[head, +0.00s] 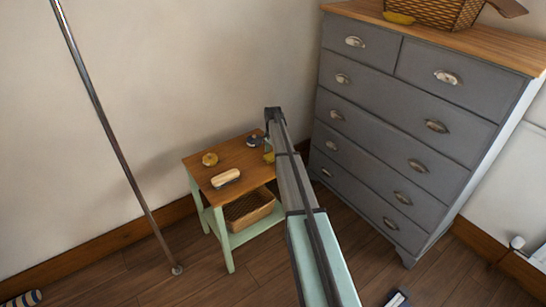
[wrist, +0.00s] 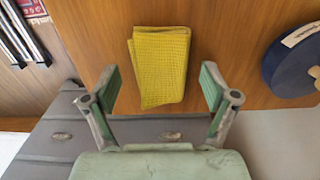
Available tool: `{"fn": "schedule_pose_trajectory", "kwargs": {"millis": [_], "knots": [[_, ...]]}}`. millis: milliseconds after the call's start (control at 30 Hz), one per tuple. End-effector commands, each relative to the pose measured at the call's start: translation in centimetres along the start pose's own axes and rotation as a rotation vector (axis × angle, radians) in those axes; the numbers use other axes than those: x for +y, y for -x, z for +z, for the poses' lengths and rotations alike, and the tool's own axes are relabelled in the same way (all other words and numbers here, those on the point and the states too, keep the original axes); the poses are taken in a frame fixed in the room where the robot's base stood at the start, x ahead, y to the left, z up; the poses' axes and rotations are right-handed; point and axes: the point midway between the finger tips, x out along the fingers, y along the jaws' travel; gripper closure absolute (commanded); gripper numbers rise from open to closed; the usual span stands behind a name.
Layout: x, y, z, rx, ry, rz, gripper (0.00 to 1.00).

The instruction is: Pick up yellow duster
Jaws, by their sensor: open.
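The yellow duster (wrist: 160,65) is a folded, waffle-textured cloth lying flat on a wooden top in the wrist view. In the head view a small yellow patch, likely the duster (head: 268,157), shows at the right edge of the side table (head: 235,153), partly hidden by my arm. My gripper (wrist: 160,76) is open and empty. Its two green-padded fingers stand either side of the duster's near part in the picture, with gaps to both sides. I cannot tell how high above it they are. In the head view my arm reaches to the table's right side; its fingers are not clear.
A dark blue disc (wrist: 292,60) with a white label lies right of the duster. The table also bears a brush (head: 226,178) and a small round yellowish thing (head: 210,159). A grey chest of drawers (head: 410,120) stands close on the right, with a wicker basket (head: 440,12) on top.

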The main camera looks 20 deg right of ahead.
Motion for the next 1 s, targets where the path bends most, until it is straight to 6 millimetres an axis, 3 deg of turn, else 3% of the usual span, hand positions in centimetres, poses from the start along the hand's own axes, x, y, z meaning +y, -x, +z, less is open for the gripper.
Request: {"fn": "schedule_pose_trajectory", "kwargs": {"millis": [67,233,733,1000], "knots": [[0.0,0.0,0.0,0.000,0.000,0.000,0.15],[0.0,0.0,0.0,0.000,0.000,0.000,0.71],[0.0,0.4,0.0,0.000,0.000,-0.001,0.73],[0.0,3.1,0.0,0.001,0.000,-0.002,0.73]]}}
